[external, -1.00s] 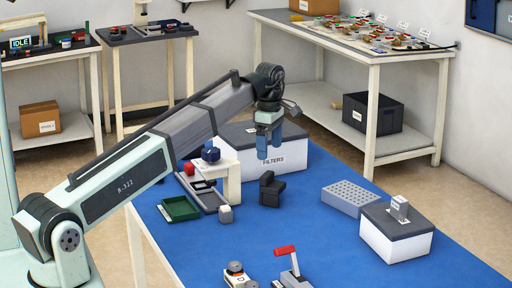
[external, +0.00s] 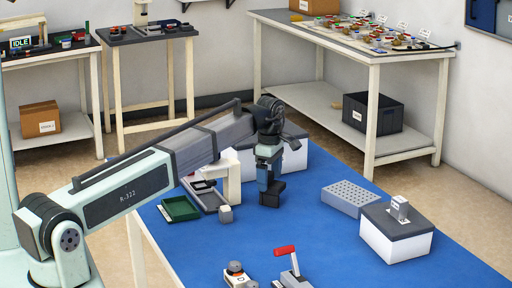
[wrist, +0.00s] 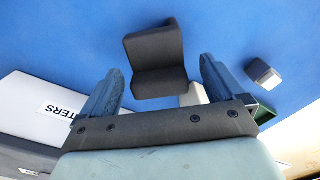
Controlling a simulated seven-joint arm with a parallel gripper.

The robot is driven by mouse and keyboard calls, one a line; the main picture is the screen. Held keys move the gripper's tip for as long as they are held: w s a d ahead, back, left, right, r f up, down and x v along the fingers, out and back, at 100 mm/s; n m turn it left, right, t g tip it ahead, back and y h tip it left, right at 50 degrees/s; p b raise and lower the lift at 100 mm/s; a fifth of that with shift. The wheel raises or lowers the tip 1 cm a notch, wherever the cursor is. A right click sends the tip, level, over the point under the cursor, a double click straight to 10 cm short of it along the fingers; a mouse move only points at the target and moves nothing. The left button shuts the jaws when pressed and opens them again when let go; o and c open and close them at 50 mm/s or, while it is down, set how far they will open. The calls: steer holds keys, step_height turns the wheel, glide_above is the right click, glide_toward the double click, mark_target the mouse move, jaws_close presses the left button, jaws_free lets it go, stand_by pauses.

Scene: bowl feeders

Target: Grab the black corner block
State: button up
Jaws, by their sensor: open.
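The black corner block (external: 271,193) stands on the blue table top, an L-shaped piece with an upright part and a lower step. In the wrist view the block (wrist: 156,62) lies ahead of and between my two blue fingers. My gripper (external: 268,178) points down just above and around the block's top in the external view, which partly hides the block. In the wrist view my gripper (wrist: 158,85) is open, with space on both sides of the block. I cannot tell how deep the fingers reach beside it.
A small grey cube (external: 225,213) and a green tray (external: 180,209) lie to the left. The white FILTERS box (wrist: 45,110) stands close behind my gripper. A grey perforated block (external: 350,198) and a white box with a dark top (external: 396,243) stand right. Blue table between is clear.

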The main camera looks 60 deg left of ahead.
mark_target(269, 183)
step_height(269, 183, down, 3)
steer(key=shift+a+f, duration=0.1)
steer(key=shift+f, duration=0.1)
steer(key=c, duration=1)
